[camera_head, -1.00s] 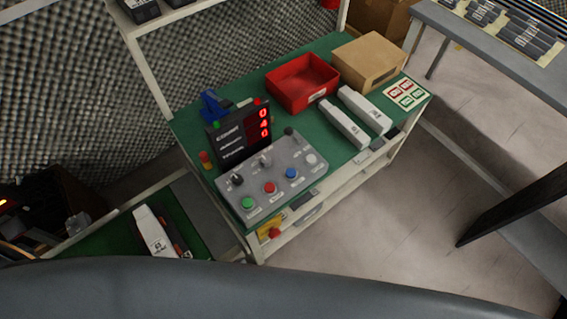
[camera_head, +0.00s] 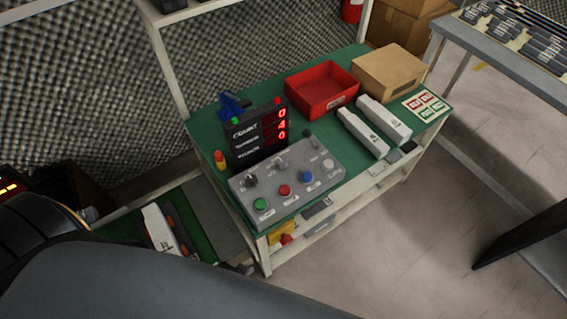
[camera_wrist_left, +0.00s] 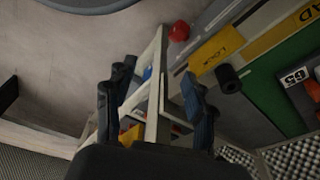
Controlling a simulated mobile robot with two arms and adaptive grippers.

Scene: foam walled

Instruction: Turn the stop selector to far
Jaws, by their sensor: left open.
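A grey control panel (camera_head: 290,182) sits on the green bench top. It carries a black knob (camera_head: 250,181) at its left, a small lever switch (camera_head: 281,163) in the middle and another black knob (camera_head: 315,142) at the far corner. Their labels are too small to read, so I cannot tell which is the stop selector. My left gripper (camera_wrist_left: 157,100) is open and empty in the left wrist view, with a pale bench post behind its fingers. In the head view my left arm fills the lower left and its fingers are not clear. My right gripper is not in view.
Behind the panel stands a black count display (camera_head: 258,135). A red bin (camera_head: 322,88), a cardboard box (camera_head: 390,72) and two white cases (camera_head: 363,132) share the bench. A lower green surface (camera_head: 120,232) adjoins at left. Open floor (camera_head: 410,240) lies right.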

